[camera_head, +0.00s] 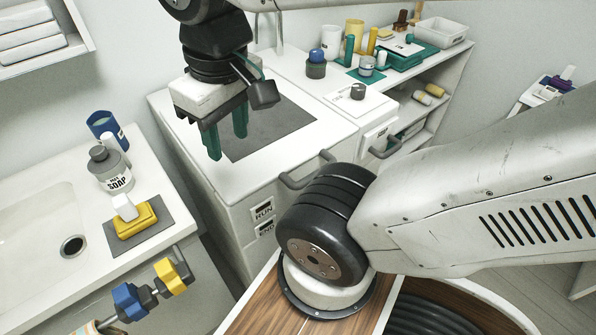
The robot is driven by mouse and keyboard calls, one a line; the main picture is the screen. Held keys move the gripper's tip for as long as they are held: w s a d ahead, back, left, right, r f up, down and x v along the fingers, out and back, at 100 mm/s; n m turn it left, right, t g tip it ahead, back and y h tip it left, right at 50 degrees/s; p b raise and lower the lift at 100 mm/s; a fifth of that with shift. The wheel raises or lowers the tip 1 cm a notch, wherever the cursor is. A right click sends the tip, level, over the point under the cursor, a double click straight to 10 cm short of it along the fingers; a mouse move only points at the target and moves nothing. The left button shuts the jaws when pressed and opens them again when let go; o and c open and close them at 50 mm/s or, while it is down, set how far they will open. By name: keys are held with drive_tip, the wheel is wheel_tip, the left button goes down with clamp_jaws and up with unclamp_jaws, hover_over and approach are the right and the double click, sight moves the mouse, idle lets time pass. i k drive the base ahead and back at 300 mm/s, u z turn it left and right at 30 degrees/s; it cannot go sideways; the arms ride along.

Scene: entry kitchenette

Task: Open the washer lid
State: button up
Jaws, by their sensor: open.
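The washer (238,200) is a white box in the middle, with RUN and END labels on its front. Its flat top, the lid (283,160), bears a dark grey panel (262,143) and looks shut. A grey bar handle (306,172) sits at its front edge, partly hidden by my arm. My gripper (228,146) points down over the left part of the lid, with two green fingers apart and nothing between them. It appears to be away from the handle. I cannot tell how high the fingertips are above the lid.
On the right, a shelf unit (440,65) carries jars, a green tray and a white bin (438,32). My arm covers the lower right.

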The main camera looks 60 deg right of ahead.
sight(281, 138)
drive_tip(key=z, duration=1.15)
drive_tip(key=k, duration=1.25)
drive_tip(key=u, duration=0.95)
drive_tip(key=i, duration=0.5)
